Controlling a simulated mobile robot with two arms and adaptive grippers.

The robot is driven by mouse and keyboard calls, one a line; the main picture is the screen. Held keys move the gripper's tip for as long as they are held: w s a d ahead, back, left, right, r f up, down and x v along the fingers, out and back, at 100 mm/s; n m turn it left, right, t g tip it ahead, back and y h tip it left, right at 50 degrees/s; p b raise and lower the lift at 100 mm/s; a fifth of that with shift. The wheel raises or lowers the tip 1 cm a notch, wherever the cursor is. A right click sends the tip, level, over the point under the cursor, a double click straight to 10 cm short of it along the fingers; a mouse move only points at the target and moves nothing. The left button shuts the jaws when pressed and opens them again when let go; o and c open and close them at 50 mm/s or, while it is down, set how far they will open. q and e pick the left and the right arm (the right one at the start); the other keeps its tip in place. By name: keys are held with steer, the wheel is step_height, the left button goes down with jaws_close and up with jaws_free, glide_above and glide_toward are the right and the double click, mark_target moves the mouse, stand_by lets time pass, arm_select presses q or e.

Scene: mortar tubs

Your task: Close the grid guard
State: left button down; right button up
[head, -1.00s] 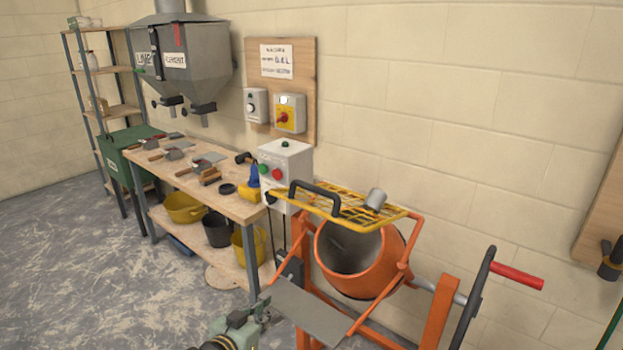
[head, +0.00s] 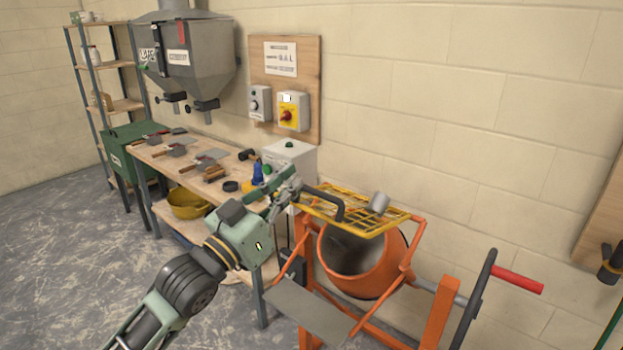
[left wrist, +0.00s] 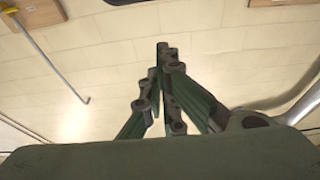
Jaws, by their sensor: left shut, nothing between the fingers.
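The grid guard (head: 375,215) is a yellow mesh frame above the orange mixer drum (head: 385,262). It lies roughly level, and the drum's open mouth shows below it. A black bar handle (head: 336,200) stands at the guard's left end. My left gripper (head: 292,187) is shut and empty, just left of this handle; I cannot tell whether it touches it. In the left wrist view its closed fingers (left wrist: 163,62) show against the wall, with no guard clearly visible. My right gripper is not in view.
The workbench (head: 160,160) with trowels stands to the left. A control box (head: 290,158) is behind my gripper. A grey cup (head: 379,201) shows at the guard's far side. The mixer's black wheel (head: 478,300) with a red handle (head: 517,278) is to the right.

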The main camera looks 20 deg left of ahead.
arm_select(q)
steer(key=p+x, duration=0.3)
steer(key=x, duration=0.4)
step_height(320, 180, down, 4)
steer(key=shift+f+p, duration=0.1)
steer(key=shift+p, duration=0.25)
steer(key=shift+s+a+f, duration=0.1)
